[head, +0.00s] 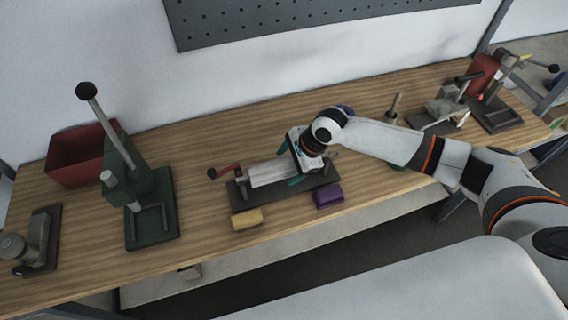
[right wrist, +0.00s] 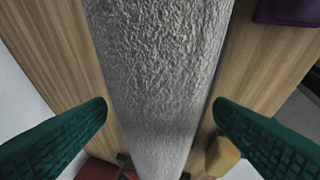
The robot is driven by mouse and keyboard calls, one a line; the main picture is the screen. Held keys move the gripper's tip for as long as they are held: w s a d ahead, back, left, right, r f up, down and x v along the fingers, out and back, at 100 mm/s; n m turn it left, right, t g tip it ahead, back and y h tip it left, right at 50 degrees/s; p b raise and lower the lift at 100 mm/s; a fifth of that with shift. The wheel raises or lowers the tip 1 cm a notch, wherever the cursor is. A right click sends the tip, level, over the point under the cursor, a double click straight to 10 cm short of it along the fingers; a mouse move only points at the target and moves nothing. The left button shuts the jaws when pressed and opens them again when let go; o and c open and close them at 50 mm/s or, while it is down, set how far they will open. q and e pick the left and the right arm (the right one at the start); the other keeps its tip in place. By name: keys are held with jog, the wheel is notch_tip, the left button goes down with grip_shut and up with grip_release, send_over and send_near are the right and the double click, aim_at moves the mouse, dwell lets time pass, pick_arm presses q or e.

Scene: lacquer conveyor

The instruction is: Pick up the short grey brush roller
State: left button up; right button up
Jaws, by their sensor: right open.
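A pale grey, rough-surfaced roller (head: 268,173) lies lengthwise over a dark base plate (head: 262,193) with a red-handled crank at its left end. In the right wrist view the grey roller (right wrist: 158,70) runs down the middle of the picture. My right gripper (head: 292,170) is open above the roller's right part. Its teal fingers (right wrist: 160,108) stand one on each side of the roller, with a visible gap at the left finger; contact at the right one is hard to tell. The hand hides the roller's right end. My left gripper is not in view.
A yellow block (head: 247,219) and a purple block (head: 328,195) sit in front of the base plate. A green lever press (head: 150,200) and a red bin (head: 78,160) stand to the left. Metal fixtures (head: 445,112) stand at the right. Bare wood lies behind the roller.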

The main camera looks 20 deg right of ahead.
jog(key=shift+x, duration=0.85)
jog(key=shift+r, duration=0.1)
jog(key=c, duration=1.2)
